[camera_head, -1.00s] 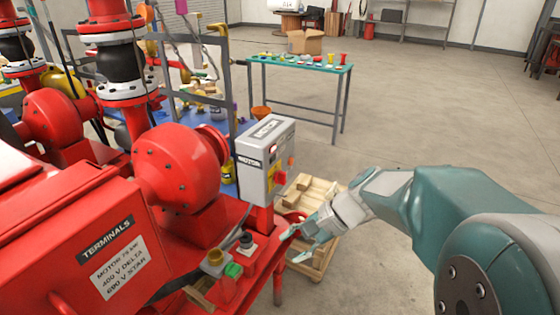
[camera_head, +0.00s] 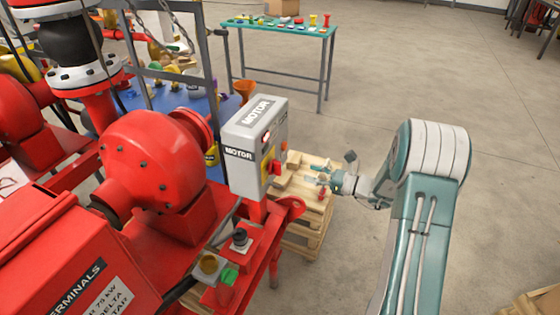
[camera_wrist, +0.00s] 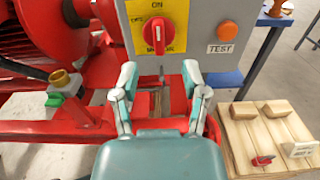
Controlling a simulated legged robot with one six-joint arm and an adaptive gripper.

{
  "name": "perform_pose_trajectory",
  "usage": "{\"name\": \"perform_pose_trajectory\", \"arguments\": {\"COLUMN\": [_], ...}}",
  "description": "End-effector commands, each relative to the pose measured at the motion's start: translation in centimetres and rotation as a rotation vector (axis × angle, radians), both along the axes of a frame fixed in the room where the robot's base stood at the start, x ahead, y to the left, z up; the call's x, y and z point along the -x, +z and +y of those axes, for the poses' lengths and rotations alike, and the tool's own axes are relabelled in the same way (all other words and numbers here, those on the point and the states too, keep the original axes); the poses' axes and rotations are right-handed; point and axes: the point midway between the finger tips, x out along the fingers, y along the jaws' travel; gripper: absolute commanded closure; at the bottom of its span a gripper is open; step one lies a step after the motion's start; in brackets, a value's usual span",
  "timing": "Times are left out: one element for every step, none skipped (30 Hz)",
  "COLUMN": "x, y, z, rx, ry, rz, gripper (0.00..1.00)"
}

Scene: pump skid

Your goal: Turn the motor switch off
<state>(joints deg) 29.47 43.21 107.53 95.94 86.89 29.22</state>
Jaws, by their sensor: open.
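The motor switch is a red knob (camera_wrist: 159,33) on a yellow plate (camera_wrist: 134,8), with "ON" above it and a white stripe standing upright. It sits on the face of a grey box (camera_head: 240,172) labelled MOTOR; there the knob (camera_head: 277,165) shows small and side-on. My gripper (camera_head: 322,177) is to the right of the box, in front of the knob's face and apart from it. In the wrist view my gripper (camera_wrist: 160,82) is open and empty, its fingers spread just below the knob in the picture.
An orange TEST button (camera_wrist: 228,31) is right of the knob. A red motor (camera_head: 150,165) and skid with a green-capped part (camera_head: 228,277) lie left of and below the box. Wooden pallets (camera_head: 308,235) stand below my gripper. A teal table (camera_head: 280,27) is behind.

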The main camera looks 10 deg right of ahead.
Motion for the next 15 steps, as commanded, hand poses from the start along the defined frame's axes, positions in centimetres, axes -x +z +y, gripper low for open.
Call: {"name": "perform_pose_trajectory", "arguments": {"x": [-0.4, -0.7, -1.1, -1.5, -1.8, -2.3, -2.6, -2.9, -3.3, -3.7, -4.0, -4.3, -4.6, -4.9, -5.1], "y": [0.0, 0.0, 0.0, 0.0, 0.0, 0.0, 0.0, 0.0, 0.0, 0.0, 0.0, 0.0, 0.0, 0.0, 0.0], "z": [0.7, 1.1, 1.7, 2.2, 2.7, 3.3, 3.8, 4.2, 4.8, 5.3, 5.7, 6.2, 6.6, 6.9, 7.2], "rx": [0.001, 0.002, 0.002, 0.002, 0.002, 0.003, 0.003, 0.003, 0.003, 0.003, 0.003, 0.004, 0.004, 0.003, 0.004], "ry": [0.003, 0.004, 0.006, 0.005, 0.006, 0.006, 0.006, 0.006, 0.007, 0.006, 0.006, 0.006, 0.006, 0.005, 0.005], "rz": [0.0, 0.0, 0.0, -0.001, -0.001, -0.001, -0.001, -0.001, -0.001, -0.001, -0.001, -0.001, -0.001, -0.001, 0.0], "gripper": [0.43, 0.43, 0.43, 0.43, 0.43, 0.43, 0.43, 0.43, 0.43, 0.43, 0.43, 0.43, 0.43, 0.43, 0.43]}}
